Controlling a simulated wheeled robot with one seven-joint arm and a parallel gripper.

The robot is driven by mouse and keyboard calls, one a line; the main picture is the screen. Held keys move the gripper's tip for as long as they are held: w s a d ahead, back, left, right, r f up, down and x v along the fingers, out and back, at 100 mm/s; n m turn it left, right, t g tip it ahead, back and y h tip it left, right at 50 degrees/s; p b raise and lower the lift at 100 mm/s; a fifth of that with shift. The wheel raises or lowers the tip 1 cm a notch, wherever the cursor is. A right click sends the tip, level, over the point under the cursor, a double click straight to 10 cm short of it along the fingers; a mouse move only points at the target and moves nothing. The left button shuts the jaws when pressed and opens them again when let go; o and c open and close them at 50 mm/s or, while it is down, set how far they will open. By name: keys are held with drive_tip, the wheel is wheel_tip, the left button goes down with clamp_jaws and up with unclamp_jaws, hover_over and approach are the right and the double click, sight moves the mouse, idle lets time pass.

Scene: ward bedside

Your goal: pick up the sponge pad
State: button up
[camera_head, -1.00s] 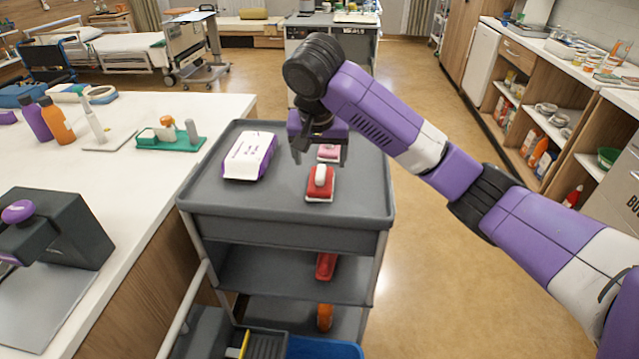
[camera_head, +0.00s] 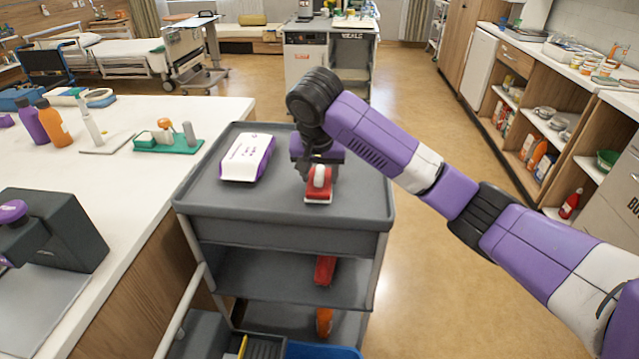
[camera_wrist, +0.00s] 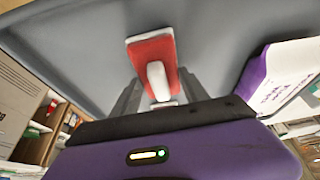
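I see nothing held.
A white-and-purple pack (camera_head: 247,157) lies left of my gripper on the grey trolley (camera_head: 222,203); it also shows in the wrist view (camera_wrist: 290,75). The white counter (camera_head: 150,200) at left holds bottles and a green tray (camera_head: 170,146). The trolley's front left is clear.

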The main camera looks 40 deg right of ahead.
sight(320, 172)
drive_tip(key=c, duration=0.5)
drive_tip(key=shift+o, duration=0.2)
drive_tip(key=shift+r, duration=0.15)
wheel_tip(320, 172, up, 20)
drive_tip(key=p, duration=0.4)
drive_tip(key=o, duration=0.7)
drive_tip(key=shift+c, duration=0.2)
drive_tip(key=c, duration=0.5)
